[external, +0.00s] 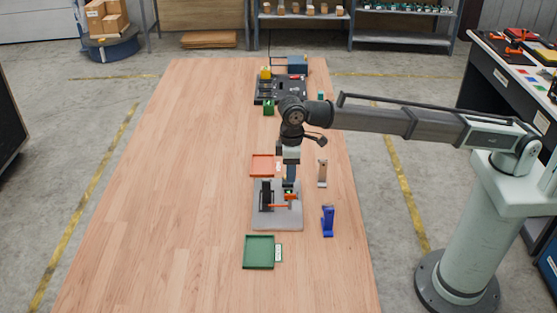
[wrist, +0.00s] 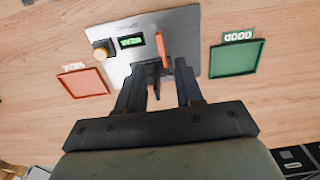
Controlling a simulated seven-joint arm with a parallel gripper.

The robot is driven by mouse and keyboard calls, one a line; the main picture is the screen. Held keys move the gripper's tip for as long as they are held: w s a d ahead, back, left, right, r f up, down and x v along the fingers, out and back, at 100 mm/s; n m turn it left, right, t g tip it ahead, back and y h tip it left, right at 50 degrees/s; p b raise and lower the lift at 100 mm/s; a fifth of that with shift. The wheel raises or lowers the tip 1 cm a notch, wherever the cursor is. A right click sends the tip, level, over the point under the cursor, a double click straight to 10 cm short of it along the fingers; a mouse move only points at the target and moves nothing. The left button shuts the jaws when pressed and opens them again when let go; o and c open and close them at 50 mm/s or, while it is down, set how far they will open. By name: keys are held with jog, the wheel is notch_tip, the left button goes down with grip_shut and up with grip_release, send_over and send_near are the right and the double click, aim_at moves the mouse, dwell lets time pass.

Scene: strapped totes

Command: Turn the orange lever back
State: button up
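The orange lever (external: 279,206) sits on a grey metal plate (external: 292,222) beside a black upright post (external: 266,194). In the wrist view the orange lever (wrist: 164,46) stands out from the plate (wrist: 190,22), just beyond my fingertips and toward the right finger. My gripper (external: 289,186) points down over the plate, close to the lever. In the wrist view my gripper (wrist: 157,75) has its fingers spread apart, with a dark part of the fixture showing between them. I cannot tell whether a finger touches the lever.
The plate also bears a yellow button (wrist: 101,47) and a lit green display (wrist: 131,41). A red-orange tray (external: 262,165) and a green tray (external: 259,252) lie on either side. A blue stand (external: 328,221) and a brown stand (external: 322,174) are at right. The table's left is clear.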

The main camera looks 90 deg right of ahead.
notch_tip(320, 180, down, 9)
jog(key=shift+r, duration=0.1)
dwell(0.3)
grip_shut()
dwell(1.5)
